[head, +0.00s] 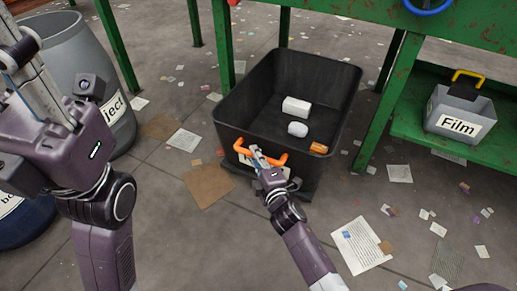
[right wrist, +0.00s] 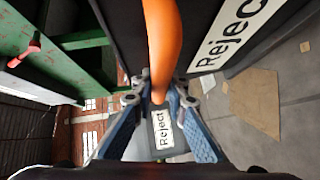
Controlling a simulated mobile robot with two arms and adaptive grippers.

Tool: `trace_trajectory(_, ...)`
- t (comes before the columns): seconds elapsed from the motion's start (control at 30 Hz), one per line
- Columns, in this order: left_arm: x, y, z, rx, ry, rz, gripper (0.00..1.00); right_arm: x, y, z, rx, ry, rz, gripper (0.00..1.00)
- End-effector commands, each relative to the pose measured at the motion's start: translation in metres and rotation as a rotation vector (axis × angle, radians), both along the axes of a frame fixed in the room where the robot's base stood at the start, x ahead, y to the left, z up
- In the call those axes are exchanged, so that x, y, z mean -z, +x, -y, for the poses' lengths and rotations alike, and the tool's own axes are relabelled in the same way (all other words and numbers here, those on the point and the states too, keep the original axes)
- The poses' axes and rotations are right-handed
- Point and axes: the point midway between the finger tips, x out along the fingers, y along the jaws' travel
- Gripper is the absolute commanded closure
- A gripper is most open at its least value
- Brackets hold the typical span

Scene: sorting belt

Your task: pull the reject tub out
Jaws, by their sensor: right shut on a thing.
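The reject tub (head: 232,108) is a black open bin standing on the floor in the middle of the head view, partly between the green legs. An orange bar handle (head: 245,152) is on its near side, and it also shows in the right wrist view (right wrist: 162,40) beside a white "Reject" label (right wrist: 232,35). White lumps and a small orange piece lie inside the tub. My right gripper (head: 258,157) is shut on the handle, its blue fingers on either side of the bar. My left gripper (head: 35,75) is raised at the upper left, away from the tub; its fingertips are unclear.
A grey round bin (head: 75,50) stands at the left, its label partly hidden by my left arm. A grey "Film" box (head: 455,112) with a yellow handle sits on the green shelf (head: 410,120) at right. Paper scraps litter the floor; the floor in front is otherwise open.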

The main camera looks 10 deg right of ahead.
Motion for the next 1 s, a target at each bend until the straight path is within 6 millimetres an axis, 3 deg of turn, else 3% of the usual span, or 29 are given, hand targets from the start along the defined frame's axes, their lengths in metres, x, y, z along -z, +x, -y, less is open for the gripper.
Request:
trace_trajectory(0.27, 0.002, 0.003, 0.000, 0.000, 0.001, -0.011, 0.66, 0.001, -0.014, -0.009, 0.000, 0.001, -0.002, 1.00)
trace_trajectory(0.73, 0.002, 0.003, 0.000, 0.001, 0.001, -0.010, 0.66, 0.001, -0.016, -0.010, 0.001, -0.001, -0.002, 1.00)
trace_trajectory(0.77, 0.002, 0.003, 0.000, 0.001, 0.001, -0.011, 0.66, 0.001, -0.016, -0.010, 0.001, -0.001, -0.002, 0.86)
trace_trajectory(0.8, 0.002, 0.003, 0.000, 0.001, 0.001, -0.011, 0.66, 0.001, -0.016, -0.010, 0.001, -0.001, -0.002, 0.81)
trace_trajectory(0.9, 0.002, 0.003, 0.000, 0.001, 0.002, -0.012, 0.66, 0.001, -0.015, -0.010, 0.001, 0.000, -0.001, 0.70)
trace_trajectory(1.0, 0.002, 0.003, 0.001, 0.001, 0.002, -0.013, 0.66, 0.001, -0.015, -0.010, 0.000, 0.000, -0.001, 0.69)
